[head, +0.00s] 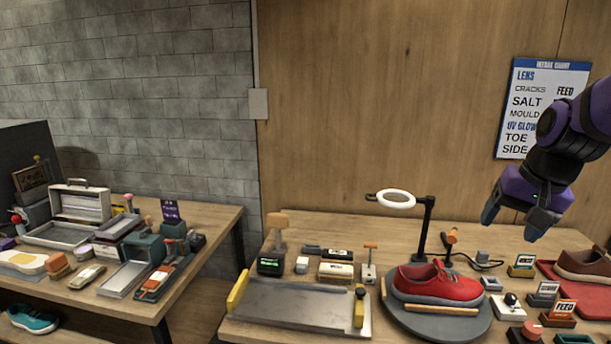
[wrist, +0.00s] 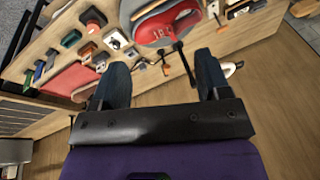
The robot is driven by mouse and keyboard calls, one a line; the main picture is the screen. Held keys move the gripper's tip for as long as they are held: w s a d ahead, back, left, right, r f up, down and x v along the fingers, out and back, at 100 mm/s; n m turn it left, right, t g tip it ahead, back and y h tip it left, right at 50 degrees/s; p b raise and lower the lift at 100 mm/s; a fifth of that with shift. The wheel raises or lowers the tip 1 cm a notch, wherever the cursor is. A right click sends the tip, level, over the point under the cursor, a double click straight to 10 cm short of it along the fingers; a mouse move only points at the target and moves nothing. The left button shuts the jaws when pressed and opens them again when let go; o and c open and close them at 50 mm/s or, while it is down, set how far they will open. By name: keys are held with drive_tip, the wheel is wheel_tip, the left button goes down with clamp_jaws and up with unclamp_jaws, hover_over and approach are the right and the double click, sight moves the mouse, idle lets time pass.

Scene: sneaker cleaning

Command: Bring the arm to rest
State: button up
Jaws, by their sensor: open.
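My purple and black arm comes in from the right in the head view. My gripper (head: 519,219) is raised above the right-hand table and points down. Its two blue-grey fingers are apart with nothing between them. The wrist view also shows my gripper (wrist: 162,84) open and empty, with the table beyond the fingertips. A red sneaker (head: 437,283) sits on a round grey stand (head: 400,318), to the left of and below my gripper. The sneaker also shows at the top of the wrist view (wrist: 166,24).
A ring lamp (head: 397,199) on a black post stands behind the sneaker. A brown shoe (head: 585,266) lies on a red mat (head: 551,277) at right. Small labelled blocks crowd the right-hand table. A metal tray (head: 295,307) lies left. Another cluttered table (head: 222,220) stands farther left.

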drive_tip(key=s+a+r+n+t, duration=0.1)
drive_tip(key=s+a+r+n, duration=0.2)
drive_tip(key=s, duration=0.3)
drive_tip(key=s+a+r+n+t, duration=0.1)
drive_tip(key=s+a+r+n, duration=0.1)
drive_tip(key=s+a, duration=0.3)
drive_tip(key=shift+s+a+r+n+h, duration=0.15)
drive_tip(key=shift+s+r+n+h, duration=0.3)
drive_tip(key=shift+s, duration=0.75)
